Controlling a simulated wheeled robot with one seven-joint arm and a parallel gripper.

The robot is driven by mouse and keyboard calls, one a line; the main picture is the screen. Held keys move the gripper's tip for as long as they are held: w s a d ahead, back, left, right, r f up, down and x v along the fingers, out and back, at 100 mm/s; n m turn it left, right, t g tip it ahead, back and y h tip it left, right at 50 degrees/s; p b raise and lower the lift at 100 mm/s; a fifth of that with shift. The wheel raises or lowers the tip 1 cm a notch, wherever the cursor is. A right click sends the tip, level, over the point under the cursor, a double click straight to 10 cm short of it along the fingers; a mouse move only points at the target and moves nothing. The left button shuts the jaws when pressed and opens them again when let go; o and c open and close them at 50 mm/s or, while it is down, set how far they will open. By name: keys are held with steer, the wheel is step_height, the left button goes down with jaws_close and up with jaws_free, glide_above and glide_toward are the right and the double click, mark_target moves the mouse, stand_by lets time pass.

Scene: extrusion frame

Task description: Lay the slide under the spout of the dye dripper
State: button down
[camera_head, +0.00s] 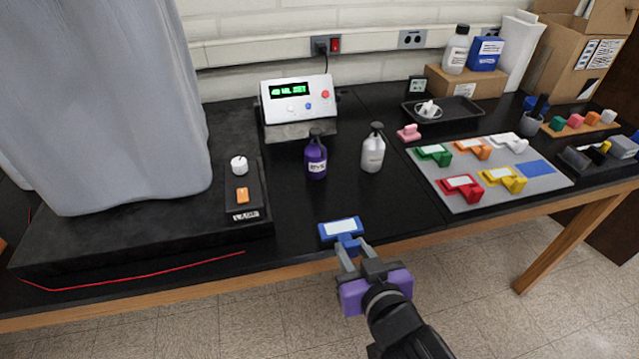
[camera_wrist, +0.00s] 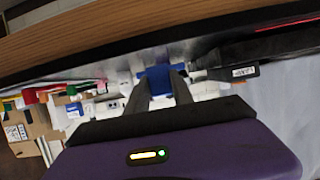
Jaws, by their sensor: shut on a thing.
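My gripper (camera_head: 354,249) is shut on a blue slide holder (camera_head: 340,229) with a white label-like panel on top. It is held at the front edge of the black bench. In the wrist view the blue piece (camera_wrist: 157,76) sits between the fingertips of my gripper (camera_wrist: 160,88). A white unit with a green display (camera_head: 296,100) stands at the back of the bench on a grey base; it may be the dye dripper. I cannot make out its spout. The unit is beyond the held slide, up and to the left.
A purple bottle (camera_head: 316,158) and a white bottle (camera_head: 373,150) stand between the held slide and the display unit. A grey mat (camera_head: 470,203) with several coloured holders and a blue patch (camera_head: 534,168) lies at right. A black plinth (camera_head: 130,237) with a draped cover stands at left.

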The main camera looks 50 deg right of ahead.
steer(key=p, duration=0.4)
glide_above(327, 206)
steer(key=shift+r, duration=0.1)
steer(key=shift+w+d, duration=0.1)
steer(key=shift+f, duration=1.8)
steer(key=shift+f, duration=0.15)
steer(key=c, duration=1.1)
jaws_free()
